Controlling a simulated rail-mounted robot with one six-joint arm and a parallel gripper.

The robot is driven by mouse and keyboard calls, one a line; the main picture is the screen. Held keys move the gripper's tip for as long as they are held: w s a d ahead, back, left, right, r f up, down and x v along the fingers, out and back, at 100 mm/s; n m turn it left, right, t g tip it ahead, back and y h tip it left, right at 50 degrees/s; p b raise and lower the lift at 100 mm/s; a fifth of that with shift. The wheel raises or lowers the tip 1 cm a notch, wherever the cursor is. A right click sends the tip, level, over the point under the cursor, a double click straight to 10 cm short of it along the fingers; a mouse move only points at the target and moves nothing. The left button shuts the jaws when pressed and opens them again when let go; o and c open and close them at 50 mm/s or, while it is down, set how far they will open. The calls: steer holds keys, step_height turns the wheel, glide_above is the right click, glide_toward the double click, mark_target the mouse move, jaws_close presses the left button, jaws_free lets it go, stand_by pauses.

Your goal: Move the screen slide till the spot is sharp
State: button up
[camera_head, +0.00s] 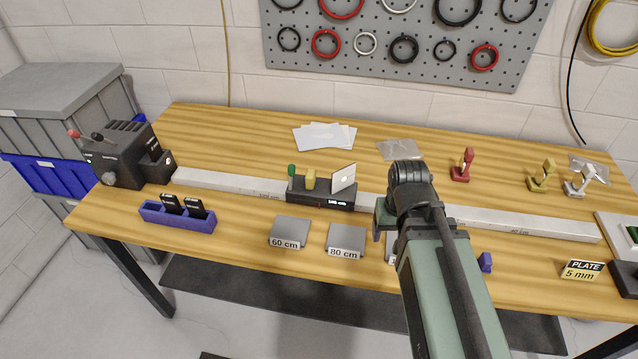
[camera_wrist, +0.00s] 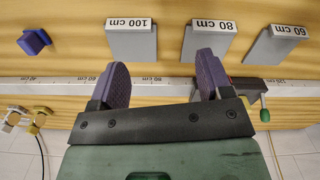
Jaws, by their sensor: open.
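The screen slide (camera_head: 322,197) is a dark carriage on the pale metal rail (camera_head: 230,181). It carries a tilted white screen (camera_head: 343,179), a yellow block (camera_head: 310,179) and a green knob (camera_head: 292,170). A faint mark shows on the screen; its sharpness is too small to tell. A lit display on the front is unreadable. My gripper (camera_head: 383,222) is right of the slide, mostly hidden by my arm. In the wrist view my gripper (camera_wrist: 164,78) is open and empty, its purple pads over the rail. The slide (camera_wrist: 250,86) lies just beyond the right pad, the green knob (camera_wrist: 265,115) below it.
A dark lamp box (camera_head: 125,157) stands at the rail's left end. Grey blocks marked 60 cm (camera_head: 290,230), 80 cm (camera_head: 346,238) and 100 cm (camera_wrist: 131,42) lie in front of the rail. A blue holder (camera_head: 177,214), white cards (camera_head: 324,136) and small stands (camera_head: 462,165) are nearby.

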steer(key=w+a+r+n, duration=0.1)
steer(key=w+a+n, duration=0.3)
steer(key=w+a, duration=0.9)
steer(key=n, duration=1)
glide_above(310, 173)
steer(key=shift+w+a+p, duration=0.25)
steer(key=shift+w+p, duration=0.05)
steer(key=shift+p, duration=0.15)
steer(key=shift+s+d+n, duration=0.3)
steer(key=shift+s+n, duration=0.05)
steer(key=shift+n, duration=0.55)
step_height(310, 173, down, 11)
steer(key=b, duration=1.1)
steer(key=shift+r, duration=0.15)
